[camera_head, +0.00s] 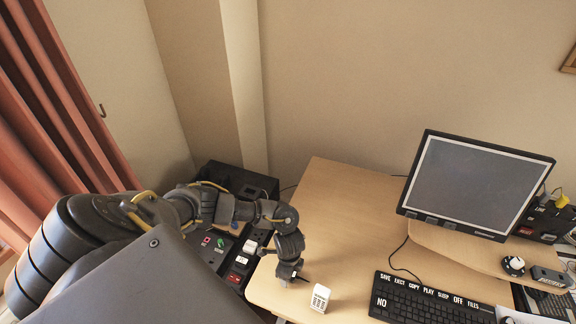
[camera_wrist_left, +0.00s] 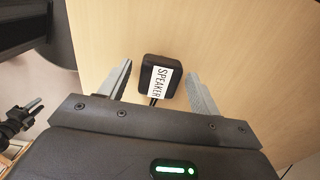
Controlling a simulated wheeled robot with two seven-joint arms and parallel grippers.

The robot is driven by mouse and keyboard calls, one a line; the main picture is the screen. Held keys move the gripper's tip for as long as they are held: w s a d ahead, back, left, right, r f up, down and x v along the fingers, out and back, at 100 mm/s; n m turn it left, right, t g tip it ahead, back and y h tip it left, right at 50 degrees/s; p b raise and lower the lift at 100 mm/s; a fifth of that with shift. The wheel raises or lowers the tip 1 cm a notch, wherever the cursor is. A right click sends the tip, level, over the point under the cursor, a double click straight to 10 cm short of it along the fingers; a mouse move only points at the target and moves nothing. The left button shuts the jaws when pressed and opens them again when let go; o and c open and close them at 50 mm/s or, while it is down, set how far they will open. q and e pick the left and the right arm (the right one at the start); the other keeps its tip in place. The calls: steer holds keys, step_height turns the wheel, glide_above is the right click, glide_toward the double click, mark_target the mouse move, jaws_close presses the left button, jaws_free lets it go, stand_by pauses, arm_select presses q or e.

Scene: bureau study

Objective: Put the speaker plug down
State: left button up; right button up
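The speaker plug (camera_wrist_left: 158,76) is a small black block with a white label reading SPEAKER and a dark cord. In the left wrist view it sits against the wooden desk top, between the fingertips of my left gripper (camera_wrist_left: 160,82). The fingers are apart, with a narrow gap showing on each side of the plug. In the head view my left gripper (camera_head: 290,276) points down at the desk's near left edge; the plug is mostly hidden there. A dark two-pronged shape at the left of the wrist view may be my right gripper (camera_wrist_left: 34,112), too small to judge.
A white block (camera_head: 320,298) stands on the desk (camera_head: 345,215) just right of my left gripper. A keyboard (camera_head: 430,302) and a monitor (camera_head: 475,185) are further right. A black unit with coloured plugs (camera_head: 232,245) is left of the desk. The desk's back left is clear.

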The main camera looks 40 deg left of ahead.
arm_select(q)
steer(key=shift+r, duration=0.3)
step_height(320, 180, up, 12)
steer(key=p, duration=0.2)
steer(key=shift+f, duration=0.15)
stand_by(0.5)
